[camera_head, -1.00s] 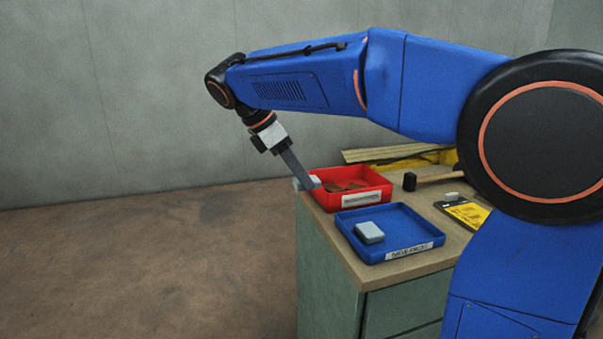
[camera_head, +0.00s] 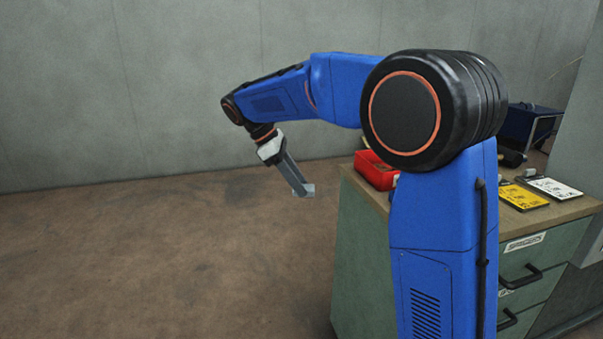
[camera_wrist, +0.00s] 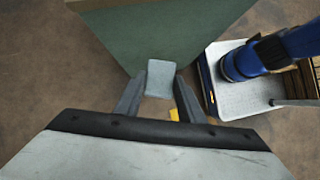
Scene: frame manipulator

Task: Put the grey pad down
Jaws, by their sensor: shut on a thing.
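My gripper (camera_head: 301,190) is shut on the grey pad (camera_head: 306,189), a small light-grey block at its fingertips. In the wrist view the grey pad (camera_wrist: 159,78) sits between the two dark fingers. The gripper points down and holds the pad in the air, to the left of the green cabinet (camera_head: 358,260). Bare floor shows behind and below the pad in the head view.
A red bin (camera_head: 374,169) stands on the cabinet top near its left edge. Yellow (camera_head: 524,197) and white (camera_head: 555,187) labelled cards lie at the right of the top. The brown floor (camera_head: 150,260) at the left is clear.

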